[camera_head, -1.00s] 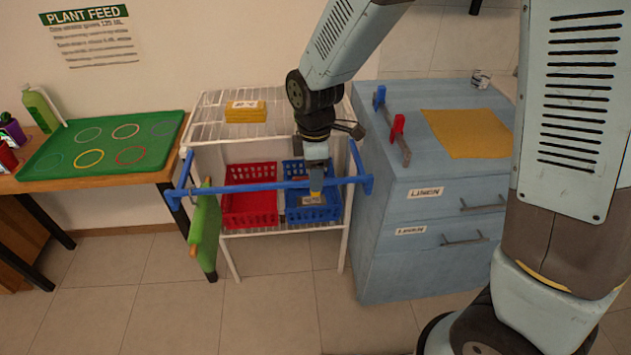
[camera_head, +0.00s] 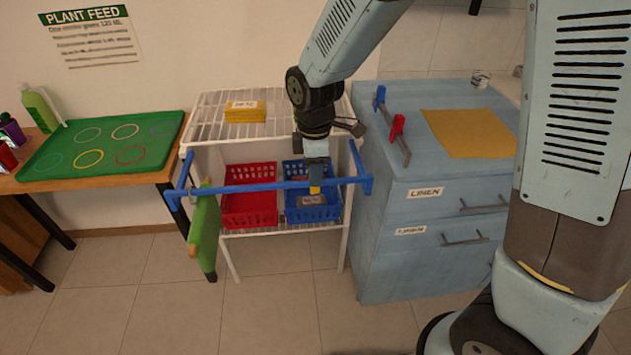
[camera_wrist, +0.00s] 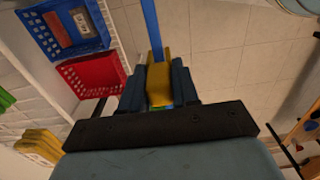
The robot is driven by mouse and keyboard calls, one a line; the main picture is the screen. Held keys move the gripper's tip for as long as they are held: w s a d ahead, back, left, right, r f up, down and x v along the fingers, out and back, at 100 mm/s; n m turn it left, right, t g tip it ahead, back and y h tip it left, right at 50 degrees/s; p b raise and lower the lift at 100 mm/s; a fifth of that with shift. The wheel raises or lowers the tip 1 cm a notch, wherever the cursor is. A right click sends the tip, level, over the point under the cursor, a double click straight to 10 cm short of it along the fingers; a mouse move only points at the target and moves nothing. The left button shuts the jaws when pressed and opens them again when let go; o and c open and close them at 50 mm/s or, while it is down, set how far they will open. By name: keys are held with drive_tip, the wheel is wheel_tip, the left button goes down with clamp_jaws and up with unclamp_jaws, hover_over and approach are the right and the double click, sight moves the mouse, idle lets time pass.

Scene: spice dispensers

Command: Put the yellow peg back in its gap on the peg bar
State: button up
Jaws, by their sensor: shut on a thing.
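My gripper (camera_head: 315,178) is shut on the yellow peg (camera_head: 315,190), in front of the wire shelf at the blue rail (camera_head: 258,186). In the wrist view the yellow peg (camera_wrist: 156,72) lies between the two dark fingers (camera_wrist: 158,80), with the blue rail running on beyond it. I cannot tell whether peg and rail touch. The peg bar (camera_head: 400,150) lies on the light-blue cabinet's top, to the right of my gripper. A blue peg (camera_head: 379,97) stands near its far end and a red peg (camera_head: 397,127) nearer the front.
A red basket (camera_head: 249,205) and a blue basket (camera_head: 313,213) sit behind the rail. A yellow stack (camera_head: 245,112) lies on the rack top. An orange mat (camera_head: 468,133) lies right of the peg bar.

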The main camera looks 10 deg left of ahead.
drive_tip(key=shift+r, duration=3.15)
